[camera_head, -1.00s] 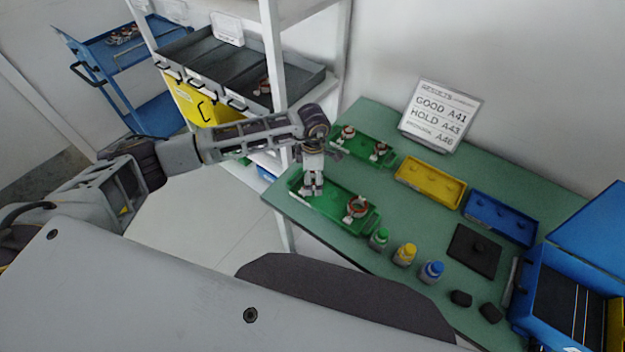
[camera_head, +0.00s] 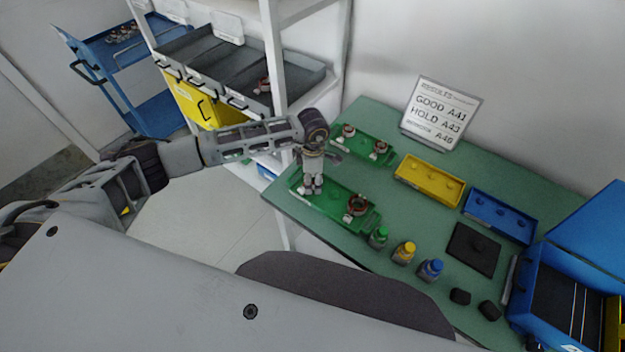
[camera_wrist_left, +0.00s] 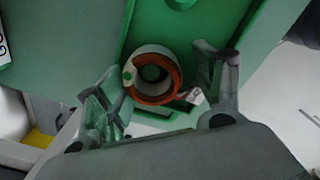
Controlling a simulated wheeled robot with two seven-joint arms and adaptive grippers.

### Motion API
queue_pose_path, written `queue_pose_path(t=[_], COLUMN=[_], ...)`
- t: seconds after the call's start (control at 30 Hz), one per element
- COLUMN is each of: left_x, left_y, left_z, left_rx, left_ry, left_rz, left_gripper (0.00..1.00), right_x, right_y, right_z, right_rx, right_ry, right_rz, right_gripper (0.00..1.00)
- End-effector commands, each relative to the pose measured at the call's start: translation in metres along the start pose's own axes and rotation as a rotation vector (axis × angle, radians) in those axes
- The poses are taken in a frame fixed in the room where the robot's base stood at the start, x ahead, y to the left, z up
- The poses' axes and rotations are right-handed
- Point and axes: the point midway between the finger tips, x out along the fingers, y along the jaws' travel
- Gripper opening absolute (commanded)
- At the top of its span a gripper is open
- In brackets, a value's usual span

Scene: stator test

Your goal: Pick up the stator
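A stator (camera_wrist_left: 152,76), a white ring with an orange-red winding, sits in the green tray in the left wrist view. My left gripper (camera_wrist_left: 161,90) is open, its two fingers on either side of the stator; I cannot tell whether they touch it. In the head view my left gripper (camera_head: 312,189) points down over the left end of the front green tray (camera_head: 335,212) and hides this stator. My right gripper is not in view.
A rear green tray (camera_head: 362,150) holds two more stators. Yellow (camera_head: 430,182) and blue (camera_head: 499,218) trays, three capped bottles (camera_head: 404,253) and a black plate (camera_head: 473,250) lie to the right. A shelf upright (camera_head: 274,60) stands close to my left arm.

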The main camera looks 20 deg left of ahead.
Motion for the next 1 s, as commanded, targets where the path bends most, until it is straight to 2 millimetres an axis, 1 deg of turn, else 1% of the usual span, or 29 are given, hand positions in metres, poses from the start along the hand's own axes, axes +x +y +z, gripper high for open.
queue_pose_path(t=[0.03,0.4,0.47,0.77,0.87,1.0], left_x=[0.001,0.002,0.002,0.001,-0.003,-0.016], left_y=[-0.001,-0.002,-0.002,-0.003,-0.002,-0.001], left_z=[0.0,-0.001,-0.001,-0.001,-0.001,0.0], left_rx=[0.0,0.001,0.001,0.001,0.001,0.001], left_ry=[0.001,0.004,0.003,0.004,0.003,0.002], left_rz=[-0.002,-0.006,-0.005,-0.008,-0.006,-0.003], left_gripper=[0.55,0.07,0.01,0.01,0.01,0.01], right_x=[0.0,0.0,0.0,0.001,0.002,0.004], right_y=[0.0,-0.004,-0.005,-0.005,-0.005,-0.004], right_z=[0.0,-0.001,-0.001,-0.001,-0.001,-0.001], right_rx=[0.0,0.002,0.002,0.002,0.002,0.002], right_ry=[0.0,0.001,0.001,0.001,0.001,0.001], right_rz=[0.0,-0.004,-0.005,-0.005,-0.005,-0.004], right_gripper=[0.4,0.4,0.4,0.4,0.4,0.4])
